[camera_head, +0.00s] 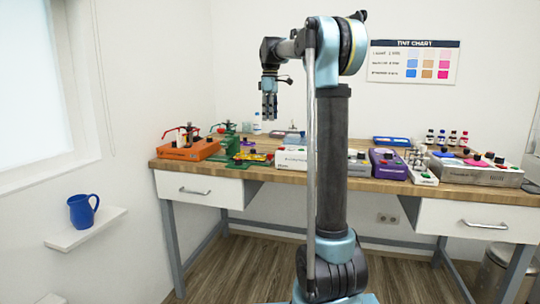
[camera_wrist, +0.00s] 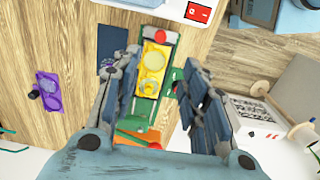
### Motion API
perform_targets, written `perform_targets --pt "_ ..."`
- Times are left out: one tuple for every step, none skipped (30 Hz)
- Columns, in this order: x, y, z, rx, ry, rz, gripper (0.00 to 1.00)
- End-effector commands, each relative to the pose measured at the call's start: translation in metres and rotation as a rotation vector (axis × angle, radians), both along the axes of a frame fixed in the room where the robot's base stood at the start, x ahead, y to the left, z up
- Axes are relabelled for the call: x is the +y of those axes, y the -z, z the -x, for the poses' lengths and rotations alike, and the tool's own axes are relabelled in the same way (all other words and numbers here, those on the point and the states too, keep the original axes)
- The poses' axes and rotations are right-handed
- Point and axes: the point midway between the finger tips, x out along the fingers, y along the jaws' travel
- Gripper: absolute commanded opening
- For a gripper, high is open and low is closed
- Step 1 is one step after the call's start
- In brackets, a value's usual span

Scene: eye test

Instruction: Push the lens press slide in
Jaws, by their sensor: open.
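A green press-like device (camera_head: 229,138) stands on the back left of the bench. A yellow slide with round recesses (camera_wrist: 154,62) lies on a green base (camera_wrist: 143,107) in the wrist view, with a red knob (camera_wrist: 160,36) at its upper end. The yellow piece also shows low beside the green device in the head view (camera_head: 252,158). I cannot tell how far in the slide is. My gripper (camera_head: 269,112) is open and empty, above the bench. In the wrist view its fingers (camera_wrist: 163,65) appear on either side of the slide, with no contact visible.
An orange device (camera_head: 188,150) stands left of the green one. A white box (camera_head: 291,158), a purple device (camera_head: 388,164) and a grey console with coloured pads (camera_head: 475,168) stand to the right. A blue mug (camera_head: 82,211) sits on a wall shelf (camera_head: 85,230).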

Motion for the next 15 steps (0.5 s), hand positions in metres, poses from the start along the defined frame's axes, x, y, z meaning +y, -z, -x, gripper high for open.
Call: perform_targets --pt "0.000 0.003 0.000 0.000 -0.001 0.000 0.40" --pt "0.000 0.006 0.000 0.000 -0.001 0.000 0.40" --pt "0.000 0.010 0.000 0.000 0.000 0.000 0.40" --pt "0.000 0.014 0.000 0.000 0.000 0.000 0.40" --pt "0.000 0.018 0.000 0.000 0.000 0.000 0.40" --pt "0.000 0.024 0.000 0.000 0.000 0.000 0.40" --pt "0.000 0.029 0.001 0.000 0.000 0.000 0.40" --pt "0.000 0.034 0.000 0.000 0.000 0.000 0.40" --pt "0.000 0.041 0.000 0.000 0.001 0.000 0.40" --pt "0.000 0.046 0.000 0.000 0.001 0.000 0.40" --pt "0.000 0.051 0.000 0.000 0.001 0.000 0.40" --pt "0.000 0.058 0.001 0.000 0.001 0.000 0.40" --pt "0.000 0.064 0.001 0.000 0.001 0.000 0.40" --pt "0.000 0.069 0.000 0.000 0.001 0.000 0.40" --pt "0.000 0.076 0.000 0.000 0.001 0.000 0.40"
